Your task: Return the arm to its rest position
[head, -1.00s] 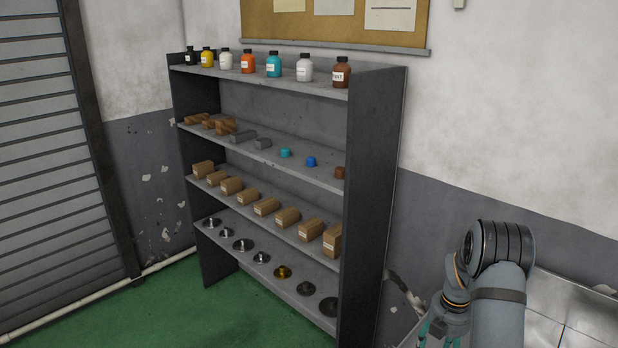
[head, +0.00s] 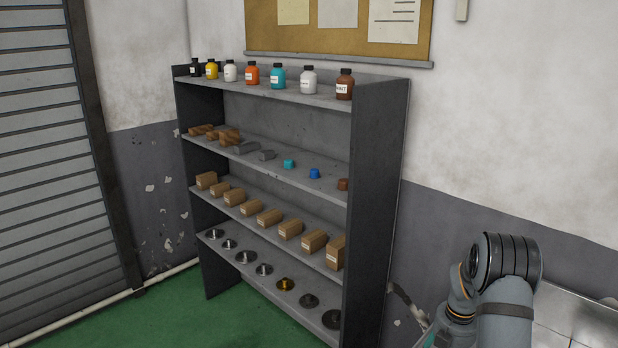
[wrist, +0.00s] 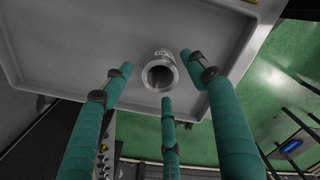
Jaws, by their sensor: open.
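My arm (head: 503,283) shows at the lower right in the head view, bent in front of the wall. Only a sliver of teal at the bottom edge there may belong to my gripper. In the wrist view my gripper (wrist: 159,76) has three teal fingers with dark joints, spread apart, with nothing held between them. A hollow grey metal cylinder (wrist: 159,73) shows beyond the fingertips, its open end facing the camera. It appears over a grey tray (wrist: 75,40), apart from the fingers; the exact gap is unclear.
A dark shelf unit (head: 377,190) with bottles, blocks, boxes and metal discs stands left of my arm. A slatted shutter (head: 45,150) is at far left. Green floor (head: 190,310) is open before the shelf. A panel with knobs (wrist: 102,155) lies below the tray.

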